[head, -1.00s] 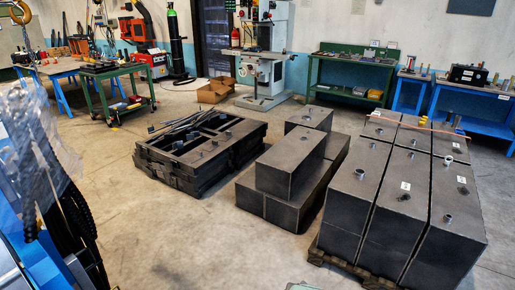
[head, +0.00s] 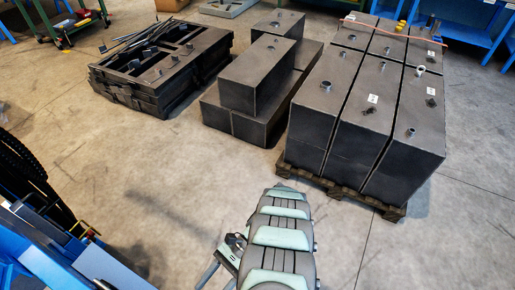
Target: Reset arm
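My arm, grey with pale green panels, shows at the bottom middle of the head view. Beside its left edge is a small dark part with pale prongs, which looks like my gripper (head: 222,268). It is partly hidden by the arm and too small to tell whether it is open or shut. I see nothing held in it. It hangs over the concrete floor, apart from the stacks.
A dark stack of open frames (head: 128,68) with loose bars on top stands at upper left. Dark blocks (head: 250,82) are stacked at upper middle. Tall dark blocks (head: 352,122) stand on a pallet (head: 345,192) at right.

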